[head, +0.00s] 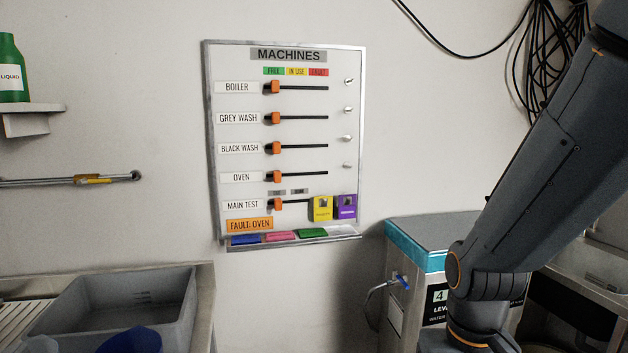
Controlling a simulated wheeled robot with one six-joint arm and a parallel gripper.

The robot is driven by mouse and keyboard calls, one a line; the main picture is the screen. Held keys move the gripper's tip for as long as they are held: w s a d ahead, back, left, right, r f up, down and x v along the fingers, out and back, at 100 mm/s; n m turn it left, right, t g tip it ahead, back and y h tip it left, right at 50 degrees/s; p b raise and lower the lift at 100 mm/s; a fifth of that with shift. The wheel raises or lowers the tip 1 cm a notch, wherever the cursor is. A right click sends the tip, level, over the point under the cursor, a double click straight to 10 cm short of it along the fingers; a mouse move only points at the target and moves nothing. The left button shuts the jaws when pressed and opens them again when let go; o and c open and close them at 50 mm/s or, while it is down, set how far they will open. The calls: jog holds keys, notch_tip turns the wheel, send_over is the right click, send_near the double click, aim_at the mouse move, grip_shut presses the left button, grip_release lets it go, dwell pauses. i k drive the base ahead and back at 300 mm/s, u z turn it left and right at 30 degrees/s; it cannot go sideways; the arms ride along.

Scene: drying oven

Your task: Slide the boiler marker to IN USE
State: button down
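The MACHINES board (345,215) hangs on the wall at the middle of the head view. Its top row is labelled BOILER (237,87). The orange boiler marker (275,87) sits near the left end of its black slot (305,88), under the green FREE label (273,71). The yellow IN USE label (296,71) is to the right of FREE, and the red FAULT label (318,72) is further right. My arm stands at the right of the view, apart from the board. My gripper is not in view.
Orange markers for GREY WASH, BLACK WASH, OVEN and MAIN TEST sit at the left of their slots below. Small pegs (348,110) stick out at the board's right. A ledge (300,243) holds coloured pieces. A sink (170,300) is lower left, a teal-edged machine (420,250) lower right.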

aim_at(273, 84)
jog(key=z, duration=0.15)
jog(key=k, duration=0.4)
jog(key=u, duration=1)
jog(key=i, duration=0.95)
jog(key=z, duration=0.3)
